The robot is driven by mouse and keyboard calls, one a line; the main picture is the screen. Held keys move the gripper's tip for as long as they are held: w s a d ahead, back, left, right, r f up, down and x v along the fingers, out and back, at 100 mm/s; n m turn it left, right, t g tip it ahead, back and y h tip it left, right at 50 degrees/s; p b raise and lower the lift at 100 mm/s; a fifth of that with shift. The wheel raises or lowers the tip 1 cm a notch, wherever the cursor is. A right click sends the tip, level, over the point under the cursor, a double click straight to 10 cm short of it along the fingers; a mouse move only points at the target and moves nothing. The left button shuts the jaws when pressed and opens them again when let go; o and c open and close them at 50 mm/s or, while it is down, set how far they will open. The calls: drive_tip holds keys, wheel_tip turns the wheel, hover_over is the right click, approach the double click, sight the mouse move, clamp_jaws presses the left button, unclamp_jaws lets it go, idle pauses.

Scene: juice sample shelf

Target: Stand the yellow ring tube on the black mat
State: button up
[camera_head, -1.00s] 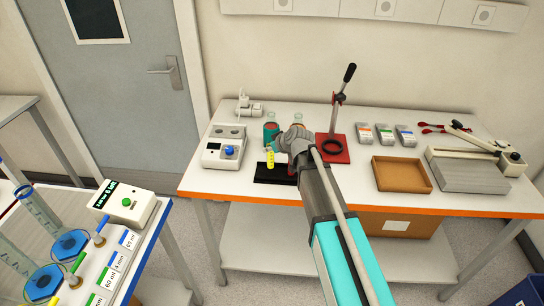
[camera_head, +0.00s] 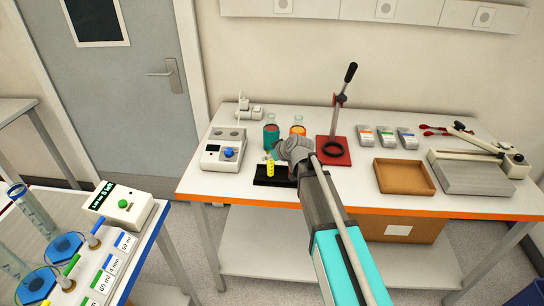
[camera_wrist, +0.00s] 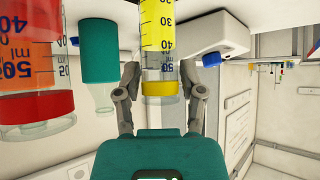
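The yellow ring tube (camera_head: 270,167) is upright over the black mat (camera_head: 263,182), with yellow liquid in its lower part. I cannot tell whether its foot touches the mat. The wrist view is upside down; there the tube (camera_wrist: 158,40) shows its yellow ring near the mouth, and its foot is out of frame. My gripper (camera_head: 279,158) has its fingers (camera_wrist: 160,72) on both sides of the tube, closed on it. My wrist hides the right part of the mat in the head view.
A teal flask (camera_head: 270,137) and an orange-filled flask (camera_head: 298,128) stand behind the mat. A red ring tube (camera_wrist: 35,75) is beside my gripper in the wrist view. A white device with a blue knob (camera_head: 224,150) is left; a red lever press (camera_head: 333,150) is right.

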drive_tip(key=shift+o, duration=0.7)
drive_tip(key=shift+r, duration=0.15)
drive_tip(key=shift+r, duration=0.1)
drive_tip(key=p+v, duration=0.8)
drive_tip(key=v, duration=0.4)
drive_tip(key=shift+d, duration=0.1)
idle(0.3)
